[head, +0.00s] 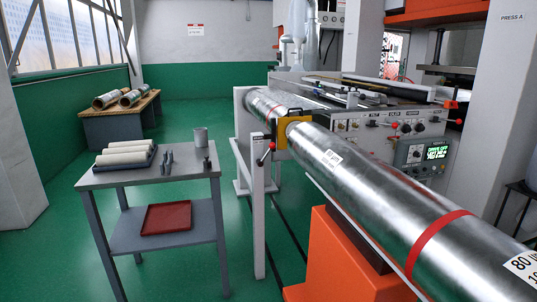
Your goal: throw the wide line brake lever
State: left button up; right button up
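A short dark lever with a red knob (271,147) sits at the top of a white post, beside a yellow bracket (294,131) at the near end of a steel roll. It looks like a brake lever, but I read no label on it. A large foil roll (375,180) with a red band runs from the bracket to the lower right. A second, smaller roll (268,104) lies behind the bracket. Neither of my grippers is in view.
A grey table (180,177) stands left of the post, with white rolls (125,152), a grey cup (201,137) and a red tray (166,218) on its lower shelf. A control panel (424,152) with red-knobbed levers is behind the roll. Green floor (50,260) is clear at left.

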aim_at(271, 145)
jog(key=u, duration=0.55)
jog(key=k, duration=0.65)
jog(key=u, duration=0.2)
jog(key=i, duration=1.35)
jog(key=z, duration=0.5)
jog(key=i, duration=1.85)
jog(key=u, duration=0.1)
